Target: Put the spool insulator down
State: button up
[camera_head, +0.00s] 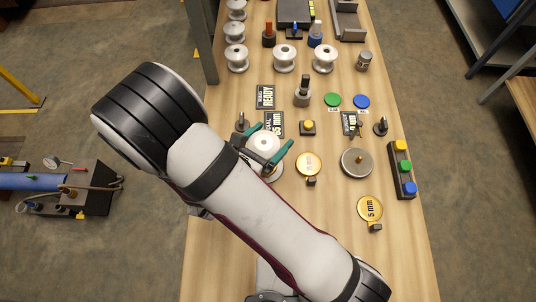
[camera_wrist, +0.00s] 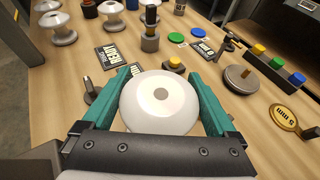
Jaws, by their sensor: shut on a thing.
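The white spool insulator (camera_wrist: 160,102) is between the two green fingers of my gripper (camera_wrist: 166,100), which is shut on it. Its round top with a grey centre hole faces the wrist camera. In the head view the spool (camera_head: 265,144) and my gripper (camera_head: 264,150) are over the left side of the wooden table, partly hidden by my arm. The underside of the spool is hidden, so I cannot tell whether it touches anything below.
Several other spools (camera_head: 284,58) stand at the back of the table. Cards (camera_head: 265,96), a green disc (camera_head: 332,100), a blue disc (camera_head: 361,101), a grey disc with a post (camera_head: 356,163) and a button box (camera_head: 401,170) surround the gripper. The front right of the table (camera_head: 400,260) is clear.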

notch_tip(320, 180, down, 5)
jog(key=shift+f, duration=0.1)
jog(key=o, duration=1.5)
jog(key=shift+f, duration=0.1)
